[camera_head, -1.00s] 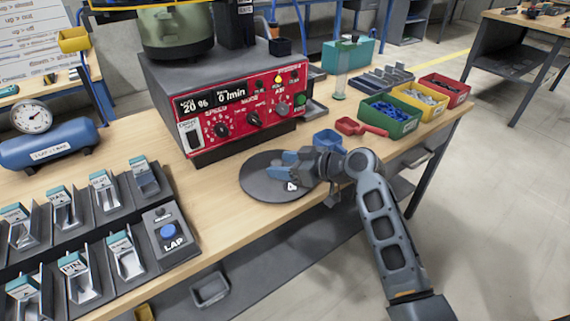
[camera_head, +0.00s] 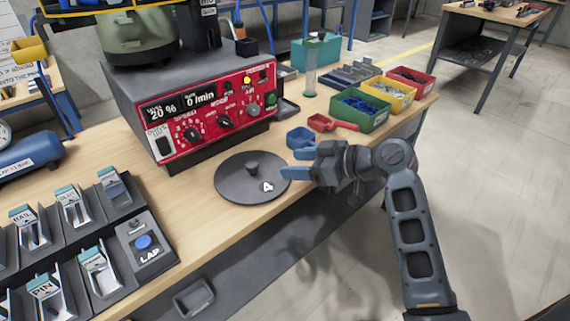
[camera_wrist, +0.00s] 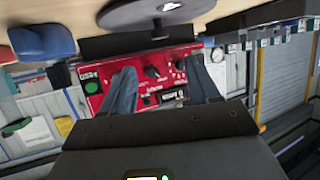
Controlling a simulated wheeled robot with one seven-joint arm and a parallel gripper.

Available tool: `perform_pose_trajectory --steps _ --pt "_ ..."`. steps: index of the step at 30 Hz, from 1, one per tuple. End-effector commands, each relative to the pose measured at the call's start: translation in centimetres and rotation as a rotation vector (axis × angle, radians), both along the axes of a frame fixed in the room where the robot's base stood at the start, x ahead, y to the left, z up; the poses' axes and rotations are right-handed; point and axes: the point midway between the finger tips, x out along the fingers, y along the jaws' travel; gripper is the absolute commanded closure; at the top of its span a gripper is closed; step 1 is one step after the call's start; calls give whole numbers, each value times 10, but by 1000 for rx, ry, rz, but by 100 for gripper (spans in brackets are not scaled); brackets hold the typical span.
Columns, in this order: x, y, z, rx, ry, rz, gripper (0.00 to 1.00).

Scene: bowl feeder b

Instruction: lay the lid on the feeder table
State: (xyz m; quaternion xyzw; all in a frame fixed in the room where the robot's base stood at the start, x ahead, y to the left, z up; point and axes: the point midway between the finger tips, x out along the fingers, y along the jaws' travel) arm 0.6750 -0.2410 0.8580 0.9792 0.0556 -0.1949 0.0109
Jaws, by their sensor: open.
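The lid is a dark grey disc (camera_head: 235,190) with a knob in its middle and a white mark near its right edge. It lies flat on the wooden feeder table (camera_head: 190,230), in front of the red control panel. It also shows at the top of the wrist view (camera_wrist: 150,12). My gripper (camera_head: 292,163) is just right of the lid in the head view, its blue fingers pointing left toward it. In the wrist view the two fingers (camera_wrist: 163,90) are apart with nothing between them. The knob stands clear of the fingers.
The red control box (camera_head: 215,115) stands behind the lid. A blue scoop (camera_head: 299,138) and a red scoop (camera_head: 322,123) lie behind my gripper. Green (camera_head: 360,112), yellow (camera_head: 390,92) and red bins stand at the right. A LAP button panel (camera_head: 143,243) is at the left.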

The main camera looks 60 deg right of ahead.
Motion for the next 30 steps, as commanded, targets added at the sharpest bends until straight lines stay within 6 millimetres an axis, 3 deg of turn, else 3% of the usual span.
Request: perform_pose_trajectory --steps 9,11,16,23,30 --pt "-7 4 -2 6 7 -7 39" --pt "-8 12 -9 19 19 -23 39" --pt "-25 58 -48 64 86 -121 39" --pt "-80 124 -83 67 141 -260 39" --pt "-152 176 -71 16 100 -306 39"
